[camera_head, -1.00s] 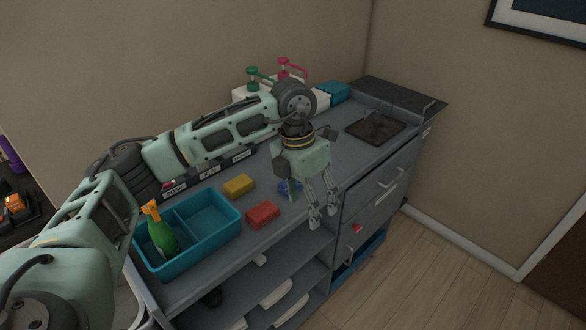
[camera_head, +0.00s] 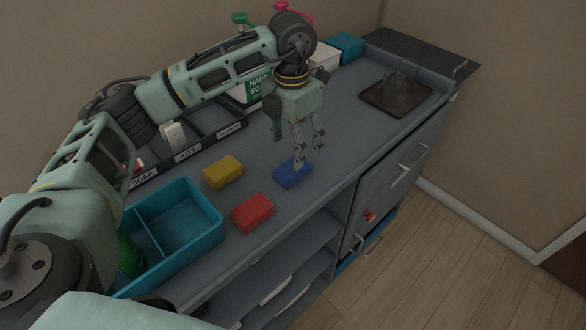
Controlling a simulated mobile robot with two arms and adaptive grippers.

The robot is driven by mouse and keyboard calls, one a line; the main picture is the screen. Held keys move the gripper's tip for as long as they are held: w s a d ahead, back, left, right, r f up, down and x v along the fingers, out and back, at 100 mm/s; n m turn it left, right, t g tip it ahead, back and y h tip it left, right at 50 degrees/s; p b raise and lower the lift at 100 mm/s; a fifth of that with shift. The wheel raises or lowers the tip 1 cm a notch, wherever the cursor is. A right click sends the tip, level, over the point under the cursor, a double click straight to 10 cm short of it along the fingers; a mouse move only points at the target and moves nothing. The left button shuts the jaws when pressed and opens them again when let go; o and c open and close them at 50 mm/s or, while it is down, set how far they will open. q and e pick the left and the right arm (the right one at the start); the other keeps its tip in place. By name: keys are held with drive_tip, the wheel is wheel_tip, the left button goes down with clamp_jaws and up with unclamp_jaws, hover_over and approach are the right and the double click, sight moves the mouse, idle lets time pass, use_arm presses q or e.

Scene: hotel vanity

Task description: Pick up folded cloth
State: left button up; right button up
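Three small folded-looking blocks lie on the grey counter: a blue one (camera_head: 290,175), a yellow one (camera_head: 223,172) and a red one (camera_head: 253,213). I cannot tell which of them is the folded cloth. My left gripper (camera_head: 309,160) points down with its two fingers apart and nothing between them. It is just over the right end of the blue block, and one fingertip overlaps that block in the view. I cannot tell whether they touch. My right gripper is not in view.
A teal two-part bin (camera_head: 207,240) stands at the front left, with a green bottle (camera_head: 130,256) mostly hidden by my arm. A labelled dark organizer (camera_head: 188,153) runs along the back. A dark square tray (camera_head: 372,98) lies at the right. Open shelves are below.

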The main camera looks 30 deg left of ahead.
sight(290, 168)
use_arm(q)
drive_tip(key=f, duration=0.1)
drive_tip(key=f+p, duration=0.1)
drive_tip(key=shift+w+a+f, duration=0.15)
drive_tip(key=shift+w+f, duration=0.15)
drive_tip(key=shift+f, duration=0.1)
drive_tip(key=shift+s+f, duration=0.2)
drive_tip(key=shift+f, duration=0.1)
wheel_tip(290, 168, down, 4)
drive_tip(key=p, duration=0.2)
drive_tip(key=shift+s+f+p, duration=0.1)
drive_tip(key=shift+f+p, duration=0.1)
drive_tip(key=shift+p, duration=0.1)
drive_tip(key=shift+a+f, duration=0.1)
drive_tip(key=shift+f, duration=0.1)
drive_tip(key=shift+c, duration=0.8)
drive_tip(key=c, duration=1)
drive_tip(key=shift+r, duration=0.15)
